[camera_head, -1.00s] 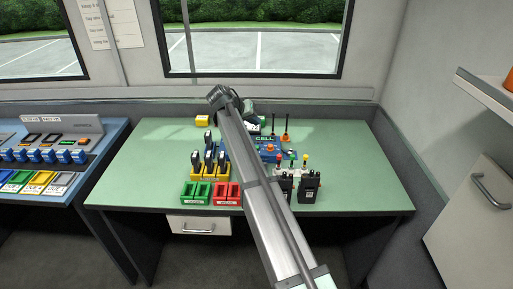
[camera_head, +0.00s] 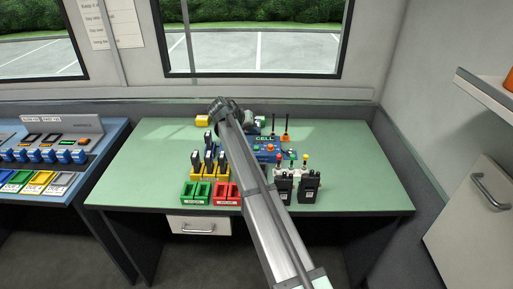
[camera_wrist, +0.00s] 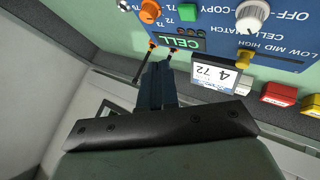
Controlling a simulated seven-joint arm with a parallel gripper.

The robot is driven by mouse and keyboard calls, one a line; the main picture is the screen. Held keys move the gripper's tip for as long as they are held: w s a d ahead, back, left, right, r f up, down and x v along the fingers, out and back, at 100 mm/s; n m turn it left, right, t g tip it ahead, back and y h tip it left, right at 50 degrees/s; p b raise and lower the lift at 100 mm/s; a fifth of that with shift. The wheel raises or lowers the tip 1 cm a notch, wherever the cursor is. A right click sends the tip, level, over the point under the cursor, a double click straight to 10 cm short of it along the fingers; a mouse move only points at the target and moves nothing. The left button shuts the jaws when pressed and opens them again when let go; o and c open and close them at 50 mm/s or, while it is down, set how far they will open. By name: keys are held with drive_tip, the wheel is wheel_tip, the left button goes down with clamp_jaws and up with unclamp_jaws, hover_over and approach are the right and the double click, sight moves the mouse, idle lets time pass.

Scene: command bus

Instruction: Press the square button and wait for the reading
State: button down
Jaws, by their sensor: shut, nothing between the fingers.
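The blue control unit (camera_wrist: 285,45) fills the upper part of the wrist view and also shows on the green desk in the head view (camera_head: 264,139). It carries a green square button (camera_wrist: 187,13), an orange round button (camera_wrist: 150,11), a white knob (camera_wrist: 250,16) and a green-lit CELL sign (camera_wrist: 180,43). Beside it, a small white screen (camera_wrist: 215,74) shows dark digits that look like 4 and 72. My gripper (camera_wrist: 160,66) is shut and empty, its tips by the CELL sign's edge and apart from the square button in the picture. Depth is unclear. In the head view my arm hides the fingertips.
Two antennas (camera_head: 286,126) rise behind the unit. Black radios (camera_head: 309,187) stand in front, right of my arm. A yellow rack (camera_head: 209,175) and green (camera_head: 195,192) and red trays stand left. The desk's right side (camera_head: 360,165) is clear.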

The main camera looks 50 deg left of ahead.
sight(254, 147)
drive_tip(key=shift+f, duration=2.35)
drive_tip(key=shift+f, duration=0.75)
idle(0.9)
drive_tip(key=shift+r, duration=0.75)
idle(0.3)
drive_tip(key=shift+r, duration=2.55)
